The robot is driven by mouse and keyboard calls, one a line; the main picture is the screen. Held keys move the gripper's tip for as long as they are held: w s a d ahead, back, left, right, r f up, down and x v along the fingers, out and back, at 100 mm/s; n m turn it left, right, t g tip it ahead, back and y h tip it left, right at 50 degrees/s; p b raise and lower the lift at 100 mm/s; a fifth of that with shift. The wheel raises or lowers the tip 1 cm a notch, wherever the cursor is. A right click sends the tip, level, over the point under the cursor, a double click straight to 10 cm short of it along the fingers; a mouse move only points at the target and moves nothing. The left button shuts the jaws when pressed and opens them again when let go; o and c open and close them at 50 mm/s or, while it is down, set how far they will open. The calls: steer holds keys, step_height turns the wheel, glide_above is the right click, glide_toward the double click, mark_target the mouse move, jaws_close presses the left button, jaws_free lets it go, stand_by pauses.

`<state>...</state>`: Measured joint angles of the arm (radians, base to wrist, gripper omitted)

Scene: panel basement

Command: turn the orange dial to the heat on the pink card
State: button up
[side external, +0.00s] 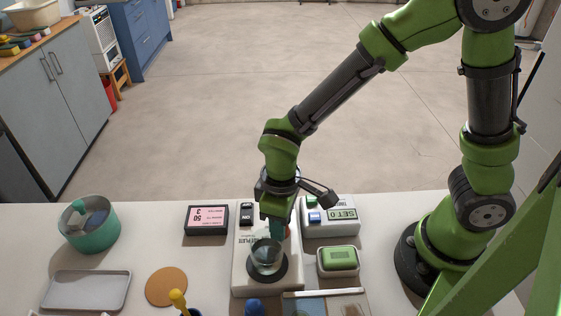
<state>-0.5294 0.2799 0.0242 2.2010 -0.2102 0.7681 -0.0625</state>
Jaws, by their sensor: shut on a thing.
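The hot plate (240,272) is a white box on the table, with a round dark top and a glass vessel (267,255) standing on it. My gripper (278,230) reaches down at the far part of the plate, behind the glass, and is shut on the orange dial. Only a small reddish-orange sliver of the dial (289,230) shows beside the fingers; its pointer and markings are hidden. The pink card (208,217) lies in a dark frame left of the plate. Its print is upside down in this view; 50 and 3 can be made out.
A black ON switch (246,214) is on the plate, left of my gripper. A white timer (330,229) reading SET 0 and a green-topped box (338,260) stand close on the right. A teal pot (90,233), grey tray (87,291) and cork disc (166,286) are left.

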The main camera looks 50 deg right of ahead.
steer(key=m, duration=1.3)
stand_by(0.6)
steer(key=o, duration=1)
steer(key=shift+o, duration=0.2)
step_height(320, 180, up, 17)
